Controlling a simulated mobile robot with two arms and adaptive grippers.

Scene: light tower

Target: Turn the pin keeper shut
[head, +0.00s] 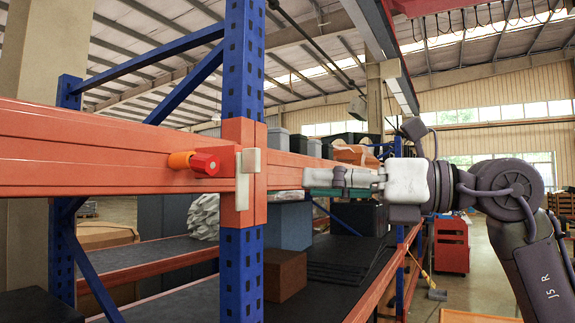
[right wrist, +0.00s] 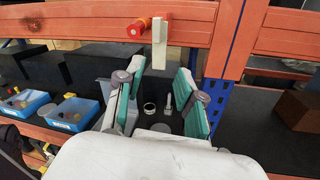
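The pin keeper (head: 243,182) is a pale, upright plate on the orange beam end by the blue upright in the head view. It also shows as a vertical pale bar in the right wrist view (right wrist: 159,41). A red-and-orange pin (head: 198,162) sticks out of the beam to its left, and it also shows in the right wrist view (right wrist: 138,27). My right gripper (head: 312,185) is right of the keeper and apart from it. In the right wrist view its green-padded fingers (right wrist: 160,83) are spread and empty, below the keeper. My left gripper is out of view.
The blue upright (head: 241,270) and orange beam (head: 90,150) border the keeper. Below, the dark shelf holds a brown box (head: 284,275). In the right wrist view, blue bins (right wrist: 70,113) with small parts stand left. Open air lies between gripper and keeper.

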